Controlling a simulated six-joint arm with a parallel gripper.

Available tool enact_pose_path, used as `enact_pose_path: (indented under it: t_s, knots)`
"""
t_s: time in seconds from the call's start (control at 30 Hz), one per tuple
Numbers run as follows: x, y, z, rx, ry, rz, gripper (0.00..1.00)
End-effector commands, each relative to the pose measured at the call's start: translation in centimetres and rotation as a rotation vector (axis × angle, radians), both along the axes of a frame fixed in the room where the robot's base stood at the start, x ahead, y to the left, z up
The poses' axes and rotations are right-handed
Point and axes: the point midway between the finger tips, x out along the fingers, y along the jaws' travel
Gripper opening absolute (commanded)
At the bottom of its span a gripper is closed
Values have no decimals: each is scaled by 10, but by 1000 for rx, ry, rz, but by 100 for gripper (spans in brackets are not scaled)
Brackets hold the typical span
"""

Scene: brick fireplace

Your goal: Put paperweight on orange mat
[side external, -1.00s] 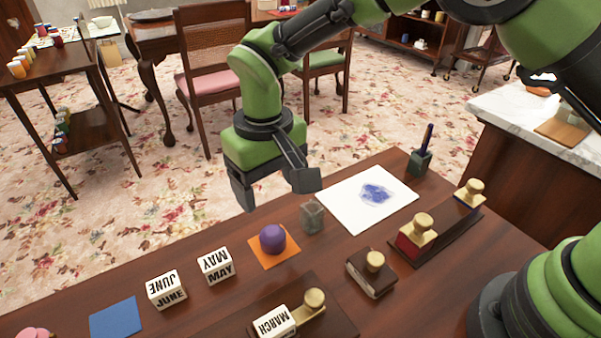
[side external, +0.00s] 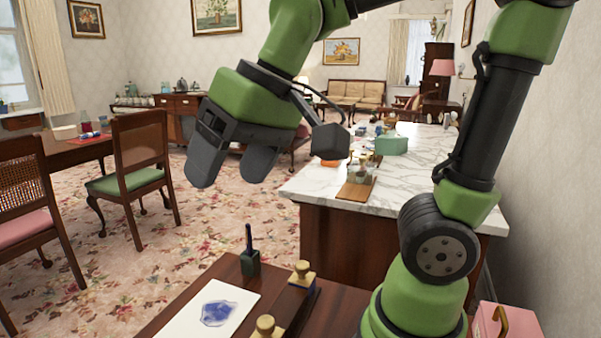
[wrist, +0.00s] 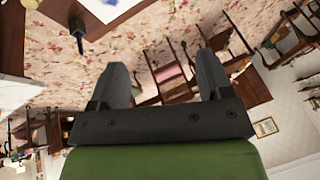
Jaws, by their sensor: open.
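My gripper (side external: 230,174) is open and empty, high above the floor beyond the desk. Its two fingers also show in the wrist view (wrist: 163,66), with nothing between them. A blue patch (side external: 217,313) lies on a white sheet (side external: 190,323) on the desk. I cannot tell whether it is a solid paperweight or a picture. The orange mat is outside both current views. No other thing that I can call the paperweight shows now.
A pen holder (side external: 250,263) stands behind the sheet. Gold-knobbed stamps (side external: 302,274) stand to its right. A marble-topped counter (side external: 400,175) is right of my gripper. Chairs (side external: 138,170) stand at the left. Open floor lies below my gripper.

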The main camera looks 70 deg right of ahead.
Motion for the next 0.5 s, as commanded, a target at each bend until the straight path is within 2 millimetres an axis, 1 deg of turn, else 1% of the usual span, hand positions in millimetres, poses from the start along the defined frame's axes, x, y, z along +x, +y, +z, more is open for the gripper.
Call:
enact_pose_path:
  t_s: [0.03,0.1,0.2,0.33,0.5]
  knots:
    - [-17,-8,3,13,-40,-31,73]
    - [-36,-16,1,26,-82,-64,73]
    - [-56,-22,-3,37,-128,-100,73]
    - [-70,-26,-9,44,-162,-126,73]
    - [-73,-27,-11,45,-170,-132,73]
